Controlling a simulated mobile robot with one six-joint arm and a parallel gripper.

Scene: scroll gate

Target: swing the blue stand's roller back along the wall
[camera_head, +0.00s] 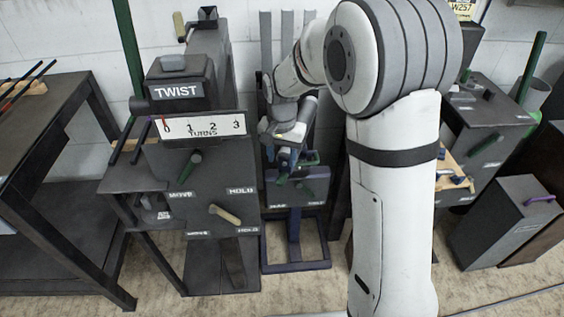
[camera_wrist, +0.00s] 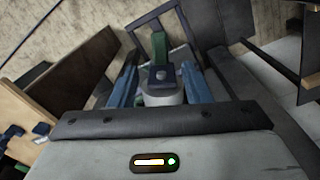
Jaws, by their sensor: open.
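The blue stand (camera_head: 322,252) is in the middle of the head view, with a dark blue floor frame, a post and a dark box above it. A green lever (camera_head: 305,183) shows at the box. My gripper (camera_head: 286,165) hangs just above and in front of this box. In the wrist view its two blue fingers (camera_wrist: 158,72) are apart, with a dark, bolted piece and a green bar (camera_wrist: 159,46) between or beyond them. I cannot tell whether the fingers touch anything. My arm and gripper cover much of the stand's top, and I cannot clearly make out the roller.
A dark TWIST stand (camera_head: 205,165) with a 0-to-3 turns scale stands close on the left. A dark table (camera_head: 40,110) is at the far left. More dark stands and a box (camera_head: 505,220) are on the right. A white block wall (camera_head: 60,30) runs behind.

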